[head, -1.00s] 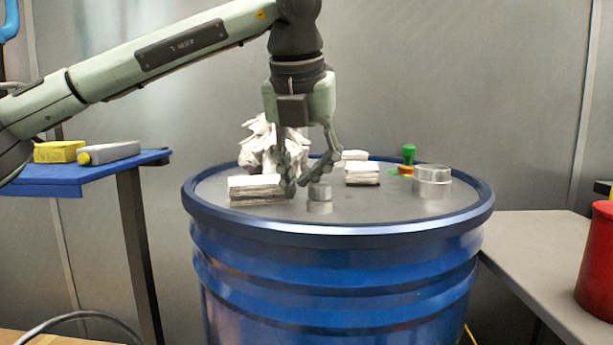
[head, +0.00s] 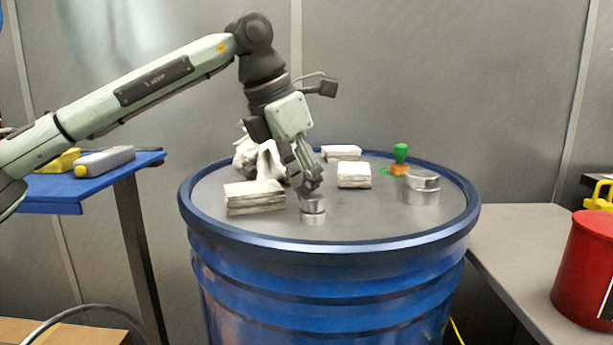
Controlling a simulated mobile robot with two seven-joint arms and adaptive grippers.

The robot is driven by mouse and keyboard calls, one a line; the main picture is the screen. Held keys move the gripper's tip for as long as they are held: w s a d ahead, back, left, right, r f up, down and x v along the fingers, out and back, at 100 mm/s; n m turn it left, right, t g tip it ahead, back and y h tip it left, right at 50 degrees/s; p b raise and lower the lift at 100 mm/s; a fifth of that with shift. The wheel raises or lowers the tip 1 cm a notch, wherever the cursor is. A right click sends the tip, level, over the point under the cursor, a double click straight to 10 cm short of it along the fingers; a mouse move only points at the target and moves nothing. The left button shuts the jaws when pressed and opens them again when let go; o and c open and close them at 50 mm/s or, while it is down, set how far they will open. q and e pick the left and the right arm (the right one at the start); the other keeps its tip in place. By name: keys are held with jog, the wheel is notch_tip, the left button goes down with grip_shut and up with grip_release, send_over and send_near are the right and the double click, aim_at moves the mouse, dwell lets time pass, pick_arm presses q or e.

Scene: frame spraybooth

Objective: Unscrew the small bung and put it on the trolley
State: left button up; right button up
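The small bung (head: 313,217) is a short silver cylinder on the grey lid of a blue drum (head: 330,263), near the front. My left gripper (head: 312,194) comes down tilted from the upper left, its fingertips at the top of the small bung. The fingers are seen nearly side-on, overlapping, so I cannot tell whether they grip it. A wider silver bung (head: 421,190) is at the right of the lid. A blue-topped stand (head: 60,192) is at left and a grey-topped one (head: 525,255) at right; which is the trolley is unclear. My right gripper is not in view.
Folded white cloth stacks (head: 254,197) and (head: 354,175) and a crumpled cloth (head: 268,162) lie around the gripper. A green-and-orange item (head: 400,155) stands behind the wider bung. A red container (head: 588,262) occupies the grey top's right; its left part is clear.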

pick_arm(q)
jog(key=shift+d+m+g+p, duration=0.25)
jog(key=shift+m+g+p, duration=0.15)
jog(key=shift+m+p, duration=0.55)
jog(key=shift+d+r+m+g+h+p, duration=0.15)
jog(key=shift+m+g+p, duration=0.1)
jog(key=shift+m+p, duration=0.35)
jog(key=shift+d+r+m+g+h+p, duration=0.15)
jog(key=shift+m+g+p, duration=0.1)
jog(key=shift+m+p, duration=0.3)
jog(key=shift+d+f+m+g+p, duration=0.1)
jog(key=shift+f+m+g+p, duration=0.15)
jog(key=shift+m+p, duration=0.65)
jog(key=shift+f+m, duration=0.1)
jog(key=shift+m, duration=0.2)
grip_shut()
